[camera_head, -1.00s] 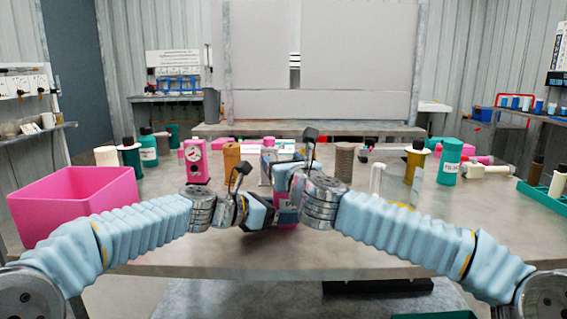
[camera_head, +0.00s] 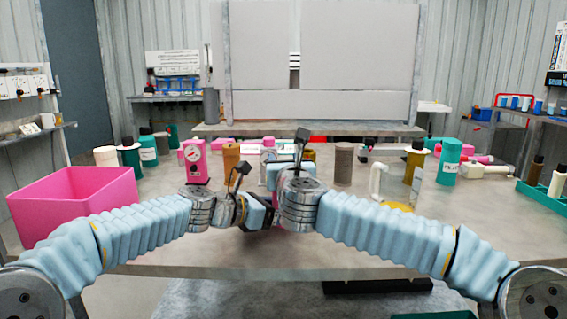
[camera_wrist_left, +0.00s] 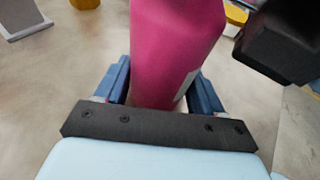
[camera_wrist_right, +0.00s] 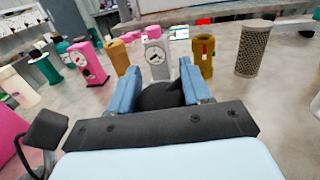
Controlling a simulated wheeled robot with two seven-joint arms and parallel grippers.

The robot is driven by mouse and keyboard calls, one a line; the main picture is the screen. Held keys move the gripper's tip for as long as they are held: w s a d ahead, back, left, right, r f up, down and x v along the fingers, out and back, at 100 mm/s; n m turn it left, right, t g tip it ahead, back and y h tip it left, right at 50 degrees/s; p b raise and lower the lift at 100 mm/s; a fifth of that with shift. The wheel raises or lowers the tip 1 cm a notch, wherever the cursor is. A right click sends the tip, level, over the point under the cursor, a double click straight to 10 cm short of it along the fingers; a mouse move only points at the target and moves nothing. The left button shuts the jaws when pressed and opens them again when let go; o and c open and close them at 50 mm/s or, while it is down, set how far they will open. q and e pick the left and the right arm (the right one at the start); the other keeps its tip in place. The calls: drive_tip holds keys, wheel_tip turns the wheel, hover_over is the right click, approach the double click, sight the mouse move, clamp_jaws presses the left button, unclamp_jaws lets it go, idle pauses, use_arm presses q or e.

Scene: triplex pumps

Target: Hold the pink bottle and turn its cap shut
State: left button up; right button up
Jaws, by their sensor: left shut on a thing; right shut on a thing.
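The pink bottle (camera_wrist_left: 175,45) stands between the two blue fingers of my left gripper (camera_wrist_left: 160,88), which is shut on it. A pale label patch shows on its side. In the head view the bottle is mostly hidden behind my grippers. My right gripper (camera_wrist_right: 159,85) is shut on a dark rounded cap (camera_wrist_right: 160,97), partly hidden by the gripper's body. In the head view my right gripper (camera_head: 276,176) is above and just right of my left gripper (camera_head: 264,212). Whether the cap is seated on the bottle cannot be told.
A large pink bin (camera_head: 75,200) stands at the left of the table. A pink gauge block (camera_head: 194,162), an orange cylinder (camera_head: 231,158) and a brown mesh cylinder (camera_head: 343,164) stand behind my grippers. A green rack (camera_head: 545,196) sits at the right. The front table strip is clear.

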drive_tip(key=shift+d+m+h, duration=0.15)
drive_tip(key=shift+m+h, duration=0.8)
drive_tip(key=shift+h, duration=0.55)
drive_tip(key=shift+d+m+h, duration=0.15)
drive_tip(key=shift+m+h, duration=0.8)
drive_tip(key=shift+h, duration=0.55)
drive_tip(key=o, duration=1)
drive_tip(key=shift+s, duration=0.15)
drive_tip(key=s+a, duration=0.2)
drive_tip(key=s, duration=0.9)
drive_tip(key=shift+s+a, duration=0.25)
drive_tip(key=shift+c, duration=0.2)
